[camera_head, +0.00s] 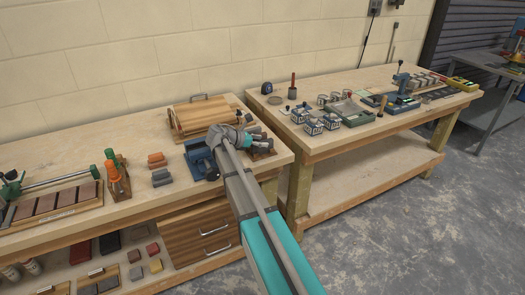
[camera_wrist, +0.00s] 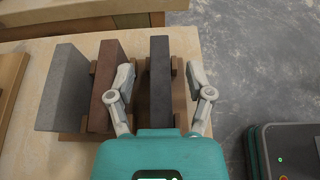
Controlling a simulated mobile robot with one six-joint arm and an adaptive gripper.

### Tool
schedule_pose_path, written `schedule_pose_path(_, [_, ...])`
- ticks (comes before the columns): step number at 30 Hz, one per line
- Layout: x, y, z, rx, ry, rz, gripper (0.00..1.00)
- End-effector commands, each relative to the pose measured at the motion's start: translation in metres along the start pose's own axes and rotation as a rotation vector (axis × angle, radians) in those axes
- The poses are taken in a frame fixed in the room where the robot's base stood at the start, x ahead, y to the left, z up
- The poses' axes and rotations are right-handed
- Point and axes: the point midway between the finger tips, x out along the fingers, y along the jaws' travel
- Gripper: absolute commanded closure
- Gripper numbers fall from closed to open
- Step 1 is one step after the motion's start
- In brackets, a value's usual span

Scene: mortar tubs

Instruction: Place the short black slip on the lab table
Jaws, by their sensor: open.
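A dark, nearly black slip (camera_wrist: 160,95) stands upright in a small wooden rack (camera_wrist: 180,100), seen in the wrist view. It is the rightmost of three slips there, beside a reddish-brown slip (camera_wrist: 107,88) and a grey slip (camera_wrist: 66,90). My gripper (camera_wrist: 163,86) is open, with one finger on each side of the dark slip; the left finger is in the gap by the brown slip. Contact is not visible. In the head view my gripper (camera_head: 258,141) is at the right end of the left workbench (camera_head: 130,140), and my arm hides much of the rack.
A blue vise-like tool (camera_head: 197,158) and a wooden board with handles (camera_head: 205,117) stand near the gripper. The right workbench (camera_head: 345,85) holds several tubs and tools, with bare wood at its front left. A grey metal table (camera_head: 490,60) stands at far right.

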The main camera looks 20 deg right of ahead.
Motion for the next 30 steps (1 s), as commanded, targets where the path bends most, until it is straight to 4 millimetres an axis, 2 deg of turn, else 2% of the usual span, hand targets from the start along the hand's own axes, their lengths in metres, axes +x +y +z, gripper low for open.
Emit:
schedule_pose_path(3, [0.014,0.0,-0.001,0.0,0.0,-0.001,0.33])
schedule_pose_path(6, [0.018,0.0,-0.001,0.0,0.0,0.0,0.33])
schedule_pose_path(23, [0.019,0.0,0.0,0.0,0.0,0.0,0.33])
schedule_pose_path(26, [0.019,0.0,0.0,0.0,0.0,0.0,0.48])
schedule_pose_path(30, [0.019,0.0,0.0,0.0,0.0,0.0,0.74])
